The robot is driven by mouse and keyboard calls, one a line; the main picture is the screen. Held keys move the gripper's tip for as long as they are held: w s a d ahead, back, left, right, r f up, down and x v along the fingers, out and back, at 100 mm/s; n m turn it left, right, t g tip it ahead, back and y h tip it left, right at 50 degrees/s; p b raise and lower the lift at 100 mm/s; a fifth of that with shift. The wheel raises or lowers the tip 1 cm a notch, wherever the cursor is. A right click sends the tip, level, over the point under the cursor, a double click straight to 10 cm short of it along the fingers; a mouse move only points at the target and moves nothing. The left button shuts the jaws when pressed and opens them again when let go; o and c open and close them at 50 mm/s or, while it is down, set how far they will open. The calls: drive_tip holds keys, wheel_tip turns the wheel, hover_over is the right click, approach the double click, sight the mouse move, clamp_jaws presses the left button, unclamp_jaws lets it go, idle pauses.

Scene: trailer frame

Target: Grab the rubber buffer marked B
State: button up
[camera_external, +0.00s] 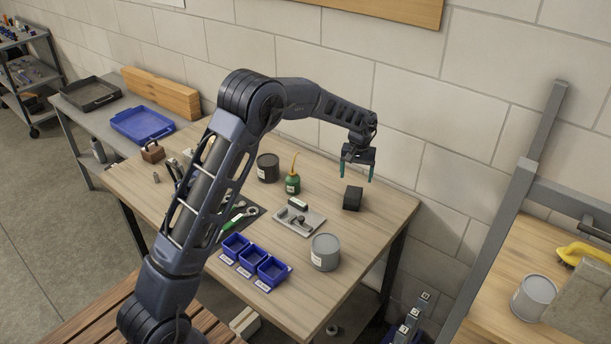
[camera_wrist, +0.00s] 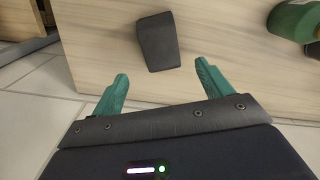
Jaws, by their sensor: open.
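A black block (camera_external: 353,198), which looks like the rubber buffer, sits on the wooden workbench (camera_external: 385,222) near its right back corner. No letter B is legible on it. My gripper (camera_external: 357,173) is above the block with its green fingers pointing down, open and empty. In the wrist view the block (camera_wrist: 158,42) lies beyond the gap between the two open fingertips (camera_wrist: 162,72), apart from both.
A green oil can (camera_external: 292,184) with a thin spout stands left of the block, beside a dark can (camera_external: 268,167). A grey metal tray (camera_external: 300,221), a grey tin (camera_external: 325,252) and blue bins (camera_external: 253,259) are nearer the front. The wall runs behind the bench.

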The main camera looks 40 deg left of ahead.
sight(354, 191)
wheel_tip(354, 191, down, 4)
drive_tip(key=shift+f, duration=0.1)
drive_tip(key=shift+s+f, duration=0.15)
drive_tip(key=shift+f, duration=1.2)
drive_tip(key=shift+s+f, duration=0.15)
drive_tip(key=shift+f, duration=1.15)
drive_tip(key=shift+c, duration=0.2)
drive_tip(key=shift+r, duration=0.1)
drive_tip(key=c, duration=1.2)
